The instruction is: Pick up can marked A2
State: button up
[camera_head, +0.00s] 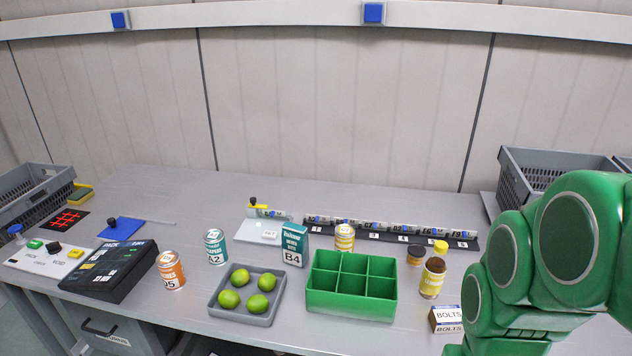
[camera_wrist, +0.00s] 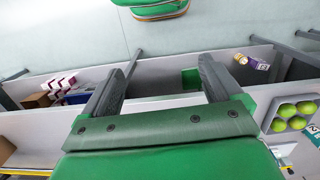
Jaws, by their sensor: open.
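The can marked A2 (camera_head: 215,247) is teal and white and stands upright on the grey table, left of centre in the head view. It stands behind and left of the grey tray of limes and apart from its neighbours. My gripper (camera_wrist: 160,84) shows in the wrist view with its two dark fingers spread and nothing between them. The head view shows my green arm at the right, but not the fingers.
An orange can (camera_head: 171,270) stands left of A2. The lime tray (camera_head: 244,319), teal B4 box (camera_head: 294,245) and green divided box (camera_head: 350,307) stand to its right. A black console (camera_head: 107,271) lies further left. Grey crates (camera_head: 550,175) flank the table.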

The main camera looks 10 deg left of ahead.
jog(key=w+a+n+t, duration=0.1)
jog(key=w+a, duration=0.2)
jog(key=w, duration=0.4)
jog(key=w+a+n+t, duration=0.1)
jog(key=w+a, duration=0.3)
jog(key=w, duration=0.3)
jog(key=n+t+y, duration=0.4)
jog(key=n+y, duration=0.1)
send_over(216, 239)
jog(key=s+d, duration=0.2)
jog(key=d, duration=0.7)
jog(key=s+d, duration=0.3)
jog(key=d, duration=0.5)
notch_tip(216, 239, down, 7)
jog(key=w+a+f, duration=0.1)
jog(key=a, duration=0.4)
jog(key=a+f+n+t+y, duration=0.1)
jog(key=a, duration=0.4)
jog(key=w+a+f+n, duration=0.1)
jog(key=a+f, duration=0.1)
jog(key=a, duration=0.3)
jog(key=shift+w+f+t+y, duration=0.1)
jog(key=shift+w+t+y, duration=0.2)
jog(key=shift+w, duration=0.05)
jog(key=shift+x, duration=1.2)
jog(key=shift+w+x, duration=0.2)
jog(key=shift+x, duration=2.3)
jog(key=shift+w, duration=0.1)
jog(key=c, duration=1.3)
